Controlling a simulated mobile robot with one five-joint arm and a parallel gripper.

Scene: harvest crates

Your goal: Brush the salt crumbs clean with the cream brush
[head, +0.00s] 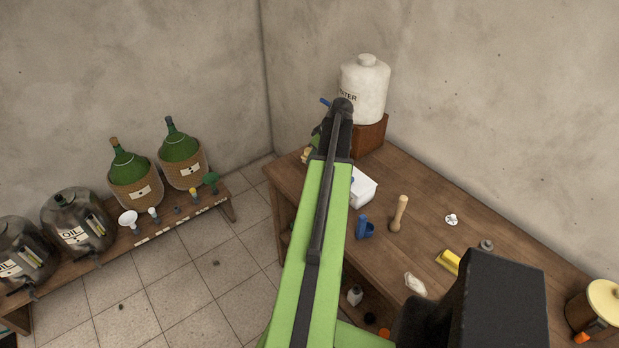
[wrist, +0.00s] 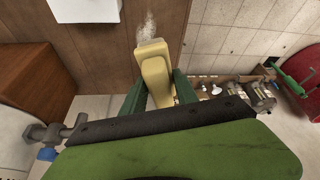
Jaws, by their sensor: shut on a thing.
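The cream brush (wrist: 155,72) is held between the two green fingers of my gripper (wrist: 159,90), which is shut on it. The brush's broad end points toward the top of the wrist view. The salt crumbs (wrist: 149,30) show as a pale speckled patch on the wooden table (wrist: 170,22), just beyond the brush's end. I cannot tell whether the brush touches the table. In the head view a bit of the cream brush (head: 305,155) shows at the table's far left corner; my arm hides most of my gripper and the crumbs there.
A white box (head: 368,188) stands near the crumbs. A water jug (head: 364,92) on a brown stand (head: 371,135) is at the back. A blue holder (head: 363,229), a wooden pestle (head: 398,214) and a yellow block (head: 448,261) are farther right. Green bottles (head: 131,166) line a low bench.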

